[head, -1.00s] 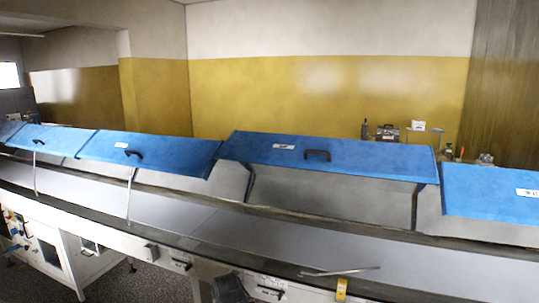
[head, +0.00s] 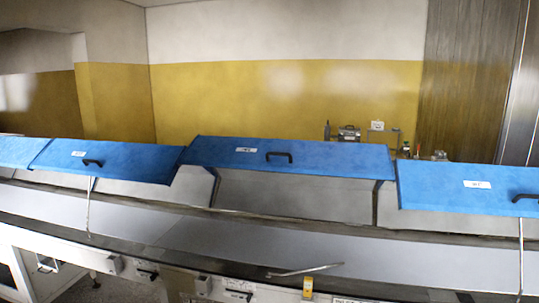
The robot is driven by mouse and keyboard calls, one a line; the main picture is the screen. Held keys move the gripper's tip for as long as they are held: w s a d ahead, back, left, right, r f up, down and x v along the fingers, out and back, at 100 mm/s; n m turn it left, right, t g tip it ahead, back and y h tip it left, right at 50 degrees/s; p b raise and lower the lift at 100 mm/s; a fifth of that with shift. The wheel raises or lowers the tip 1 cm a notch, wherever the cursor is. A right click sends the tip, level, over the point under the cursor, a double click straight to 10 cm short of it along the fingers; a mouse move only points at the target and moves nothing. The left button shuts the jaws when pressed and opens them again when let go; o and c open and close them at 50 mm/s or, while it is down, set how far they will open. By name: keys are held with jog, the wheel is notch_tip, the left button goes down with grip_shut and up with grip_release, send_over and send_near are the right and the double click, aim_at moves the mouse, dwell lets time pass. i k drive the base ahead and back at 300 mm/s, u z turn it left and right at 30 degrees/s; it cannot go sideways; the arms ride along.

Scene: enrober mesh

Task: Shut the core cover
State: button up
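A row of long blue covers with black handles and small white labels runs across the head view; I cannot read the labels, so I cannot tell which is the core cover. The middle blue cover (head: 330,158) is raised, its grey front open below it, with no upright rod under it. A thin metal rod (head: 305,270) lies along the front edge below it. The left blue cover (head: 125,160) is raised with an upright rod (head: 89,205) beneath. The right blue cover (head: 445,190) is also raised, with a rod (head: 520,255) below. My gripper is not in view.
A long grey belt (head: 250,245) runs beneath the covers, with a rail and white machine panels in front. A yellow tag (head: 308,286) hangs on the front edge. Small equipment (head: 349,133) stands behind, near the yellow wall. Floor shows at lower left.

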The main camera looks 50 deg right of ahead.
aim_at(335, 182)
jog(key=i, duration=1)
jog(key=z, duration=0.75)
